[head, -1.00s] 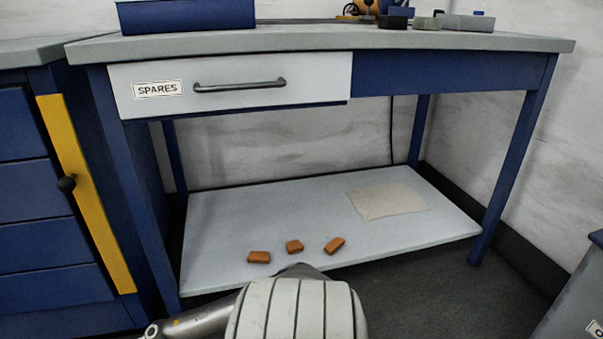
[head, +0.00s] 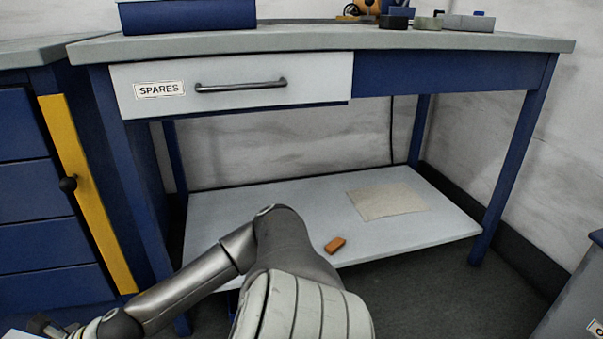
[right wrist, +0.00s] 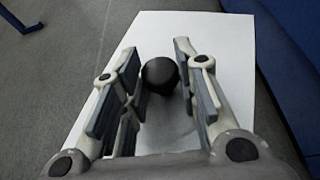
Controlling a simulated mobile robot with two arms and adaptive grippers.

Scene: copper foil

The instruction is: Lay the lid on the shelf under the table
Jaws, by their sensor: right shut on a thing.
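The lid (right wrist: 232,85) is a flat white panel with a round black knob (right wrist: 160,74), seen in the right wrist view. My right gripper (right wrist: 157,58) is shut on this knob, a finger on each side. In the head view, one white corner shows at the bottom left edge, probably the lid; the rest is out of frame. The light grey shelf (head: 440,218) lies low under the table (head: 330,39). My arm covers the shelf's front left part. My left gripper is not in view.
An orange block (head: 335,244) lies near the shelf's front edge. A beige sheet (head: 388,201) lies at the shelf's right. Blue table legs (head: 513,150) bound the opening, and the SPARES drawer (head: 235,82) hangs above. A blue cabinet (head: 30,190) stands at the left.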

